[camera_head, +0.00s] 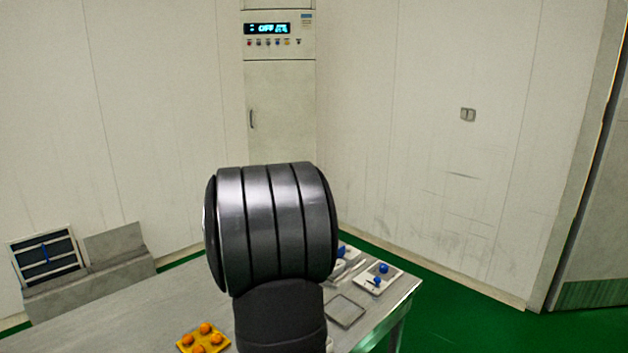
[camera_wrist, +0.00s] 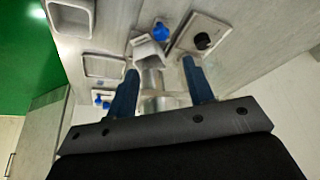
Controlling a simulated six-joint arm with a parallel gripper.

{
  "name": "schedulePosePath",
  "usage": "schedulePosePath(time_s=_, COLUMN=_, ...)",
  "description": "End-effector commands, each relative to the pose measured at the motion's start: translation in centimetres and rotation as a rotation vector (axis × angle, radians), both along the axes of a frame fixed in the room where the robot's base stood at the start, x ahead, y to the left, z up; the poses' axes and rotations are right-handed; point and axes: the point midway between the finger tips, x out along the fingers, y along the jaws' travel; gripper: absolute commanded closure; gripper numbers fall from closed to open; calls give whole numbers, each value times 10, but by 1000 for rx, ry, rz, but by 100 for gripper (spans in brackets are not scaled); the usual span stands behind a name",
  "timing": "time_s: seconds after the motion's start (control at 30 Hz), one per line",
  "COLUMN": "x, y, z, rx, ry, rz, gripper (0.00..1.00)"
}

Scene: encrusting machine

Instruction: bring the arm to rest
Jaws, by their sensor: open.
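My arm's dark, ribbed link (camera_head: 272,228) fills the middle of the head view and hides part of the table behind it. My gripper (camera_wrist: 160,82) shows in the wrist view, with its two blue fingers spread apart and nothing between them. The fingers point toward the table, where a small machine part with a blue knob (camera_wrist: 160,32) and a metal cylinder (camera_wrist: 152,82) lie beyond them. I cannot tell how far the fingertips are from these. The gripper is hidden in the head view.
The metal table (camera_head: 130,312) holds a yellow tray (camera_head: 187,342) with several orange balls at the front. A shallow empty tray (camera_head: 346,311) and a white plate with blue knobs (camera_head: 378,280) are on the right. A control cabinet (camera_head: 280,100) stands at the back. Green floor is clear at right.

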Motion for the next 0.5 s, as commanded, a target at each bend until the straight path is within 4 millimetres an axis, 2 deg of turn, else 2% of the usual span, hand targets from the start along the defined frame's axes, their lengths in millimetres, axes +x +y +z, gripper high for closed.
schedulePosePath(time_s=0.27, x=-20, y=3, z=51, rx=1, ry=-4, rz=2, gripper=52)
schedulePosePath(time_s=0.3, x=-21, y=3, z=49, rx=-1, ry=1, rz=1, gripper=52)
schedulePosePath(time_s=0.5, x=-5, y=0, z=9, rx=-1, ry=5, rz=-1, gripper=52)
